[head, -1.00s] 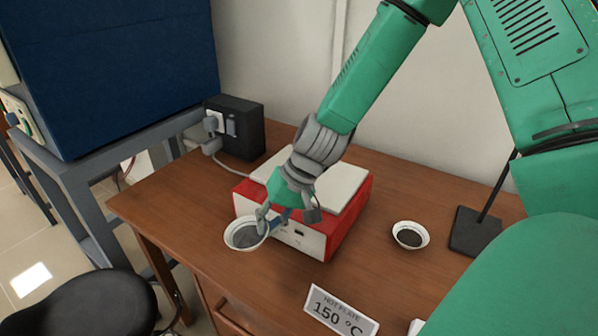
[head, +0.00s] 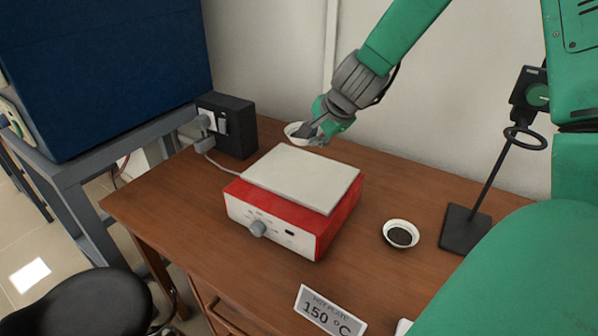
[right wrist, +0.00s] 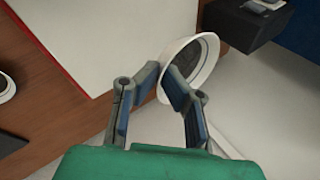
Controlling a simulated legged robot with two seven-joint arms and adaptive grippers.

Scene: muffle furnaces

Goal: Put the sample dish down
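My right gripper (head: 318,133) is shut on the rim of a white sample dish (head: 296,130) with dark grey contents, held up near the back edge of the hot plate. In the right wrist view the blue-padded fingers (right wrist: 161,86) pinch the rim of the dish (right wrist: 201,58). The hot plate (head: 290,240) has a red and white body and a bare pale top. A second white dish (head: 401,222) with dark contents stands on the desk to the right. My left gripper is not in view.
A sign reading "HOT PLATE 150 °C" (head: 329,312) stands at the desk's front. A stand with a ring (head: 468,228) is at the right. A black socket box (head: 228,128) and a blue cabinet (head: 105,70) are at the left. The desk (head: 165,205) is clear left of the hot plate.

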